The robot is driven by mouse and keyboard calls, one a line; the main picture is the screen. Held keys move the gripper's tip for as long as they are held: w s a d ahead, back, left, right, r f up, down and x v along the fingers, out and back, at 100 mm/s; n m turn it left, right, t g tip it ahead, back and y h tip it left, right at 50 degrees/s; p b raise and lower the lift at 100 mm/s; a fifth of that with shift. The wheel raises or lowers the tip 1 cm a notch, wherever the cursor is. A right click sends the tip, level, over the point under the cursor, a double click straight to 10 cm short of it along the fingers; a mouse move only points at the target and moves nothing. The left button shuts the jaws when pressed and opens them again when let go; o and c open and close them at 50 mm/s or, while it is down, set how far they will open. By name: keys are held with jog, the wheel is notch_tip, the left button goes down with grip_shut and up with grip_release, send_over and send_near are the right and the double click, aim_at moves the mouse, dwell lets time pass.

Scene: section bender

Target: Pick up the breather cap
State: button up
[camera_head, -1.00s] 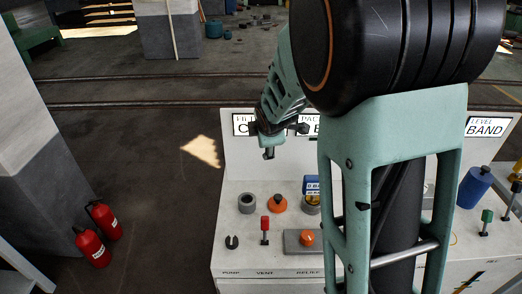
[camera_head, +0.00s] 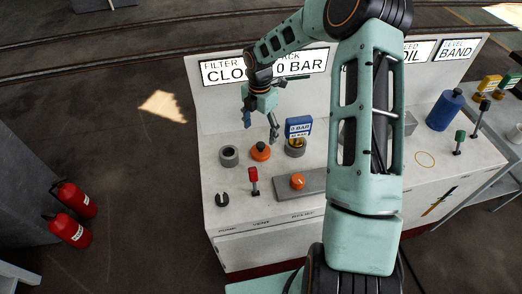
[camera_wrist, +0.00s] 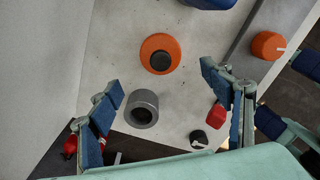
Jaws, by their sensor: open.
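An orange round piece with a black knob on top (camera_head: 260,152) stands on the white bench; it looks most like the breather cap, but no label confirms it. It also shows in the wrist view (camera_wrist: 152,42). A grey hollow ring (camera_head: 229,156) stands just left of it, and shows in the wrist view (camera_wrist: 141,109). My gripper (camera_head: 261,129) is open and empty above these two, its fingers pointing down. In the wrist view its fingers (camera_wrist: 170,92) lie spread to either side, with the grey ring and the orange piece between and beyond them.
A blue-framed gauge block (camera_head: 298,127) over a brass fitting stands right of the orange piece. A labelled back panel (camera_head: 225,72) rises behind.

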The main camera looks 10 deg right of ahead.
aim_at(260, 144)
notch_tip(260, 144, down, 8)
jog(key=shift+d+f+p, duration=0.1)
jog(key=shift+f+p, duration=0.1)
jog(key=shift+p, duration=0.55)
jog(key=shift+c, duration=0.2)
jog(key=c, duration=1.3)
jog(key=shift+r, duration=0.1)
